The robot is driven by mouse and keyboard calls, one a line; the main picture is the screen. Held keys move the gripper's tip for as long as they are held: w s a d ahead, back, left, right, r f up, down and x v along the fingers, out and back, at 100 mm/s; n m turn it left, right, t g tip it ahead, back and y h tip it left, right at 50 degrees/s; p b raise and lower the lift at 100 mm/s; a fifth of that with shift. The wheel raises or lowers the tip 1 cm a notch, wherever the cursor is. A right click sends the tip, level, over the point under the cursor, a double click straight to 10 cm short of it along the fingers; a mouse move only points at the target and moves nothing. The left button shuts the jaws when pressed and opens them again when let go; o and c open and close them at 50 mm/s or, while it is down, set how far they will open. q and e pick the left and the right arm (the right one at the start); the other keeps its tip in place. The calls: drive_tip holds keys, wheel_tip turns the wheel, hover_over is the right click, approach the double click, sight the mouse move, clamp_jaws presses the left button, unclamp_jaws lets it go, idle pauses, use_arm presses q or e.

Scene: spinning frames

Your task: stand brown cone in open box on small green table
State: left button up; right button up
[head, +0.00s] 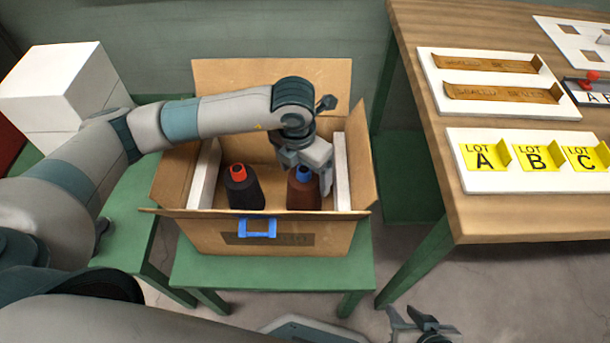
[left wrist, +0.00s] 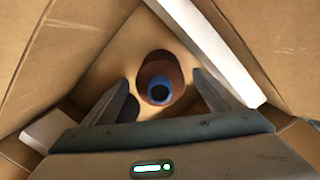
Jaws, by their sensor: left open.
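The brown cone (head: 304,194) with a blue top stands upright in the open cardboard box (head: 215,228) on the small green table (head: 270,272). My left gripper (head: 318,172) is inside the box at the cone, open. In the left wrist view the brown cone (left wrist: 165,72) shows end-on between the two spread fingers (left wrist: 160,100), with gaps on both sides. A dark cone (head: 244,192) with a red top stands to its left in the box. My right gripper (head: 424,322) is partly in view at the bottom edge; its jaw state is unclear.
White panels line the box's left and right inner sides; its flaps are folded open. A blue clip (head: 257,228) is on its front. A wooden table (head: 500,215) with lot cards stands at right. White boxes (head: 60,85) are stacked at left.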

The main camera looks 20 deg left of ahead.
use_arm(q)
drive_tip(key=r, duration=0.6)
drive_tip(key=s+r, duration=0.1)
drive_tip(key=r, duration=0.2)
drive_tip(key=shift+a+r+p, duration=0.25)
drive_tip(key=shift+r+p, duration=0.05)
drive_tip(key=shift+r, duration=0.1)
use_arm(e)
drive_tip(key=shift+s+d+f+g, duration=0.1)
drive_tip(key=shift+s+d+g, duration=0.2)
drive_tip(key=shift+d, duration=0.05)
drive_tip(key=shift+c, duration=0.7)
idle(0.9)
